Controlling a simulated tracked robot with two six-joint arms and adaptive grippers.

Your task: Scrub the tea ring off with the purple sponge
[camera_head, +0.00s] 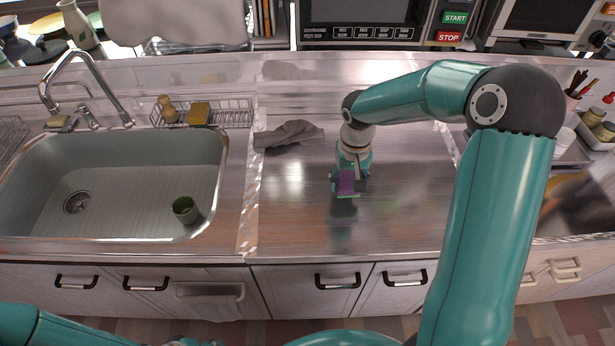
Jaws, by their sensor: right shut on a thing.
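The purple sponge (346,184) has a green layer along its edge. My right gripper (350,178) is shut on it over the middle of the steel counter (290,215). A dark reflection or shadow shows just below the sponge; I cannot tell whether it touches the counter. I cannot make out the tea ring; the gripper, sponge or arm may cover it.
A grey cloth (288,135) lies crumpled on the counter, left of the sponge. The sink (120,170) at left holds a dark green cup (185,209). A wire rack (230,113) with a yellow sponge (199,113) stands behind it. Bare counter lies between cloth and front edge.

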